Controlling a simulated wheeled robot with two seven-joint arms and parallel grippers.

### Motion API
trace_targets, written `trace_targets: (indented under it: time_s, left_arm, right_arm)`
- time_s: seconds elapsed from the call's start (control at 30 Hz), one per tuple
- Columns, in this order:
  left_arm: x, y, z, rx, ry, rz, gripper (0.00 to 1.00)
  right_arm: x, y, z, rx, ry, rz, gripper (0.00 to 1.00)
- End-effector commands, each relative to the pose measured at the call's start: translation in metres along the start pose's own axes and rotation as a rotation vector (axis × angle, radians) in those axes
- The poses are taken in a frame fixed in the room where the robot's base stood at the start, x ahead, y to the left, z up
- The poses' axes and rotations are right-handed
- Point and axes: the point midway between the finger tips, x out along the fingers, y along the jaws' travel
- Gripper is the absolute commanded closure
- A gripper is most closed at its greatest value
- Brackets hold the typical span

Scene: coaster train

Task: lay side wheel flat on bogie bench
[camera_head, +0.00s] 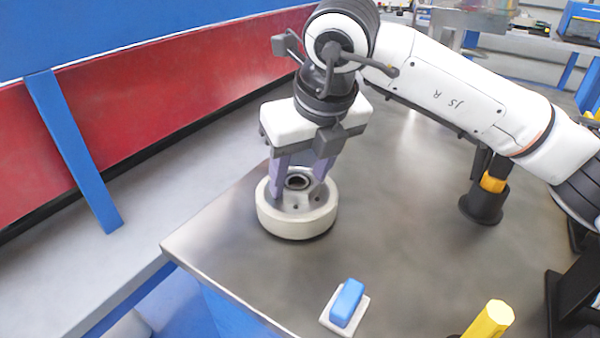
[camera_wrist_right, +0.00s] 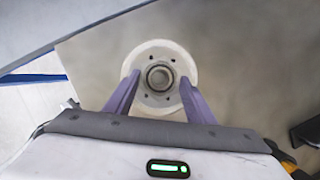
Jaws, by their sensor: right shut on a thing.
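The side wheel (camera_head: 296,221) is a thick cream-white ring with a dark central bore and small bolt holes. It sits low over the grey metal top of the bogie bench (camera_head: 400,240), near its left corner, and looks level. I cannot tell whether it touches the top. My right gripper (camera_head: 297,185) comes from above with its purple fingers on the wheel's hub and is shut on it. In the right wrist view the wheel (camera_wrist_right: 160,110) lies between the two fingers (camera_wrist_right: 157,100). My left gripper is out of view.
A blue block on a white base (camera_head: 346,303) and a yellow-handled tool (camera_head: 490,320) are at the bench's front. A black holder with a yellow band (camera_head: 485,205) stands to the right. A red and blue wall (camera_head: 130,90) with a grey ledge runs along the left.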

Motion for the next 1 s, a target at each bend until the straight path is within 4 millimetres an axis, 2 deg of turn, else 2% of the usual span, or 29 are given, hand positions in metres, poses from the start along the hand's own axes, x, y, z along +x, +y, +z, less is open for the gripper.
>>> trace_targets:
  time_s: [0.03, 0.7, 0.73, 0.87, 1.0]
  left_arm:
    - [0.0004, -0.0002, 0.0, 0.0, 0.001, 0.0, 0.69]
    - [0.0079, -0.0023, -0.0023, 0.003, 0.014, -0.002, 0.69]
    - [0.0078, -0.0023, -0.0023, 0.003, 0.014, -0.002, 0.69]
    - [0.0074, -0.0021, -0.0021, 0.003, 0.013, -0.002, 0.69]
    - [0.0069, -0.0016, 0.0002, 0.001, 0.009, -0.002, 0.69]
  right_arm:
    - [-0.0041, 0.0003, 0.0037, 0.001, -0.015, 0.002, 1.0]
    - [0.0033, 0.0004, 0.0008, 0.001, -0.014, 0.002, 1.0]
    - [0.0033, 0.0004, 0.0008, 0.001, -0.014, 0.002, 0.49]
    - [0.0042, 0.0004, -0.0001, 0.0, -0.01, 0.002, 0.28]
    - [0.0057, 0.0003, -0.0013, 0.0, -0.006, 0.001, 0.28]
